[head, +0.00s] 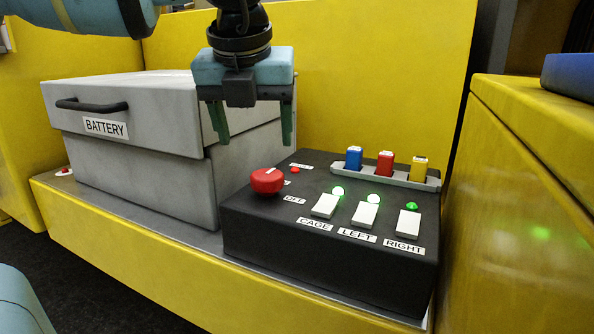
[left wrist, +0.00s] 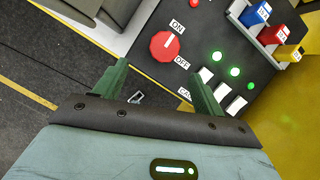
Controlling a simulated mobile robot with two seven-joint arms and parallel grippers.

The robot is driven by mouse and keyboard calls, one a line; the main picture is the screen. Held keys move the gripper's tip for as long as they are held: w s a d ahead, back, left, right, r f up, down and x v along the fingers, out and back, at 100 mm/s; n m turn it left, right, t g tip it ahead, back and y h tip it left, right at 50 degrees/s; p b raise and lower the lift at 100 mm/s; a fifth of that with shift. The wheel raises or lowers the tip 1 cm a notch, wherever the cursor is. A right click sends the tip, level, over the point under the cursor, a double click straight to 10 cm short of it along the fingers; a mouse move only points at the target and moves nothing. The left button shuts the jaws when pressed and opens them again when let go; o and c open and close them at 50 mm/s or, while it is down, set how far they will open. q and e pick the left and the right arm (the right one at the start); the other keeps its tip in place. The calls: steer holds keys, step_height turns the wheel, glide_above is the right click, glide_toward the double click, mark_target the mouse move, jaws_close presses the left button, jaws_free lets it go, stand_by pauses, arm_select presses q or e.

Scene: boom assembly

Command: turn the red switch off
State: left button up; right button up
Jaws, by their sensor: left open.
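The red switch (head: 267,181) is a round knob at the left end of the black control box (head: 330,235). In the left wrist view the red switch (left wrist: 160,48) lies between ON and OFF labels; a small pale mark shows on its face, seemingly towards the ON side. My left gripper (head: 252,142) hangs above and slightly behind the knob in the head view, pointing down, open and empty. Its green fingers also show in the left wrist view (left wrist: 158,74), apart from the knob. My right gripper is not in view.
White switches (head: 365,214) labelled CAGE, LEFT and RIGHT have lit green lamps. Blue, red and yellow plugs (head: 385,163) stand in a grey rail behind. A grey BATTERY box (head: 150,165) stands left of the control box. Yellow walls (head: 370,70) close the back and right.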

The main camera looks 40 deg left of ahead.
mark_target(261, 176)
arm_select(q)
steer(key=shift+x, duration=3.95)
steer(key=c, duration=1)
steer(key=o, duration=1)
steer(key=shift+a, duration=0.15)
steer(key=shift+s+r, duration=0.1)
steer(key=s+v, duration=0.1)
steer(key=v, duration=0.7)
steer(key=shift+s+r, duration=0.1)
steer(key=shift+s, duration=0.05)
